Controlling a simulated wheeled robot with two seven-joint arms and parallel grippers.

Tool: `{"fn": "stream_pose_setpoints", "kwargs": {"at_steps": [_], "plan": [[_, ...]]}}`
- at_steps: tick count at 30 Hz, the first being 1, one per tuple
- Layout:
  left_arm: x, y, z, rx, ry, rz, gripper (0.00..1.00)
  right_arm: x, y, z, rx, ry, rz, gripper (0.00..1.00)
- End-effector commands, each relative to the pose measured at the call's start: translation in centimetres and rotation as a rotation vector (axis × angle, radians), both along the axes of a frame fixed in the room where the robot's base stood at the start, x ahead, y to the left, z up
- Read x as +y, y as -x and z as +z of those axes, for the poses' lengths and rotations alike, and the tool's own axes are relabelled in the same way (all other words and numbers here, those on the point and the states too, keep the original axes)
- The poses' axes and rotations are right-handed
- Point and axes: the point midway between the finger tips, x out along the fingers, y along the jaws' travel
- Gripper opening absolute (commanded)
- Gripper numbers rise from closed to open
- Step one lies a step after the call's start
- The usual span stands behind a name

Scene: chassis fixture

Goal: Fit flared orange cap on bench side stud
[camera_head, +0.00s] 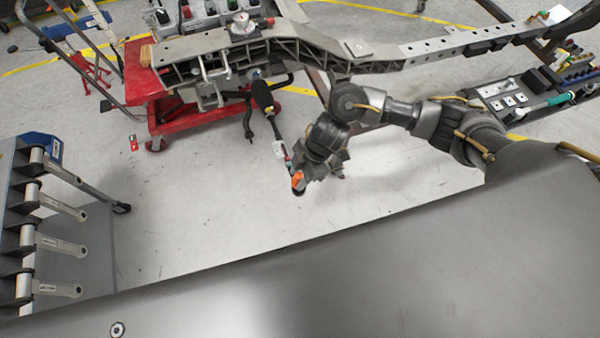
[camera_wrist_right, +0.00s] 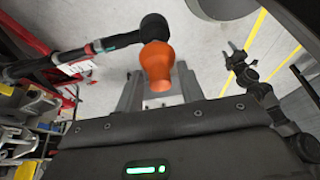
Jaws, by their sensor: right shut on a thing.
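The flared orange cap (camera_head: 298,180) is held between the fingers of my right gripper (camera_head: 298,185), above the floor gap between the chassis and the grey surface. In the right wrist view the cap (camera_wrist_right: 157,65) stands out past the two grey fingers, which are shut on it. Its wider rounded end points away from the palm. A small round metal piece with a dark centre (camera_head: 117,330) is on the near grey surface; I cannot tell whether it is the side stud.
The chassis frame (camera_head: 300,48) crosses the back above a red cart (camera_head: 150,95). A black-and-grey rod (camera_head: 262,100) hangs beyond my right gripper. A rack of metal links (camera_head: 20,235) stands at left. A tool tray (camera_head: 540,92) is at right.

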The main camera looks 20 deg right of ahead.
Motion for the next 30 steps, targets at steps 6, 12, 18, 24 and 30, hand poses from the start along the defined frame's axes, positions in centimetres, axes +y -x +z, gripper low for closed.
{"fn": "stream_pose_setpoints", "kwargs": {"at_steps": [6,12,18,24,30], "plan": [[0.0,0.0,-0.5,0.0,0.0,0.0,0.47,0.0,0.0,-0.8,0.0,0.0,0.0,0.07],[0.0,0.0,-0.9,0.0,0.0,0.0,0.47,0.0,0.0,-1.5,0.0,0.001,0.0,0.07],[0.0,0.0,-1.3,0.0,0.0,0.0,0.47,0.0,0.0,-2.1,0.0,0.0,0.0,0.07],[0.0,0.0,-1.6,0.0,0.0,0.0,0.47,0.0,0.0,-2.7,0.0,0.0,0.0,0.07],[0.0,0.0,-1.8,0.0,0.0,0.0,0.47,0.0,0.0,-3.1,0.0,0.0,0.0,0.07]]}}
